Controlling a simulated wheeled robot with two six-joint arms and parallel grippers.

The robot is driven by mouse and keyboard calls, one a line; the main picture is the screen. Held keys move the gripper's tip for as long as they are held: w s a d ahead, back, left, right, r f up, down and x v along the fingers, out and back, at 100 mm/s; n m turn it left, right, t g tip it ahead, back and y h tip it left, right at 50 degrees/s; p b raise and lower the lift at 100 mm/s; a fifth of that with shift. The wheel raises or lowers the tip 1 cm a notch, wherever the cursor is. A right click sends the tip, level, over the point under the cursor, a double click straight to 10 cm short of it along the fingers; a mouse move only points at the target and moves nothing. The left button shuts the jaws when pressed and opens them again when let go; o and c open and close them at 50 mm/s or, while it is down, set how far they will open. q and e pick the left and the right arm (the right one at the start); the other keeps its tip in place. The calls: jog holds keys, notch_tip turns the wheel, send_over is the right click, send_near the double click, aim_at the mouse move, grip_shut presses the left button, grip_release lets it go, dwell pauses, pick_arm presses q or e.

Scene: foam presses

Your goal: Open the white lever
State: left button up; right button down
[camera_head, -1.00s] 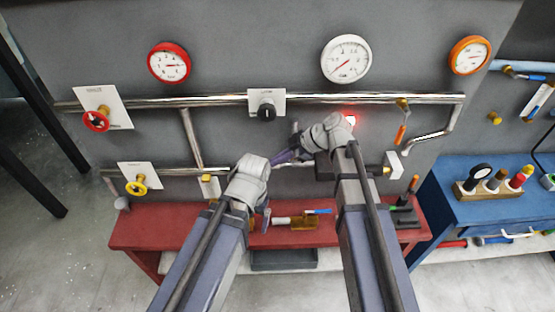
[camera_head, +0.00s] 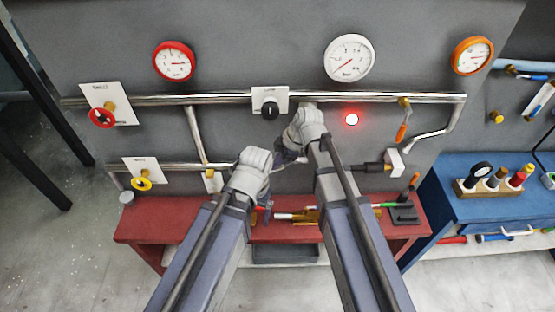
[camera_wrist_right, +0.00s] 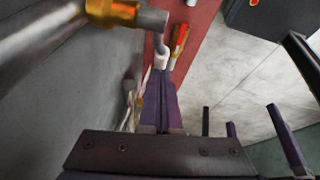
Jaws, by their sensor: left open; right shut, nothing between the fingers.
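My right gripper (camera_head: 286,155) is in front of the lower pipe and points left; its tips are partly hidden in the head view. In the right wrist view its purple fingers (camera_wrist_right: 160,85) are shut and empty. Their tips are close below a pale, hooked lever-like piece (camera_wrist_right: 160,50) hanging by the grey end of a pipe with a gold collar (camera_wrist_right: 113,12). This may be the white lever; I cannot tell whether the tips touch it. In the head view no white lever shows clearly. My left gripper (camera_head: 267,203) is open, lower, above the red bench.
The red bench (camera_head: 150,228) stands below the pipes and holds several tools. A red valve wheel (camera_head: 102,117), a yellow one (camera_head: 141,184) and a black knob (camera_head: 270,110) are on the wall. An orange-handled lever (camera_head: 401,132) hangs at right. A red light (camera_head: 352,120) glows.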

aim_at(278, 169)
jog(key=shift+f+b, duration=0.35)
jog(key=shift+f, duration=0.35)
jog(key=shift+f+h, duration=0.2)
jog(key=shift+h, duration=0.3)
jog(key=shift+d+f+h+b, duration=0.1)
jog(key=shift+f+h+b, duration=0.25)
jog(key=shift+f, duration=0.25)
jog(key=shift+f+h, duration=0.2)
jog(key=shift+h, duration=0.05)
jog(key=shift+d+f+h, duration=0.2)
jog(key=shift+h, duration=0.1)
jog(key=shift+d+f+h+b, duration=0.85)
jog(key=shift+f+b, duration=0.15)
jog(key=shift+b, duration=0.1)
jog(key=shift+d, duration=0.15)
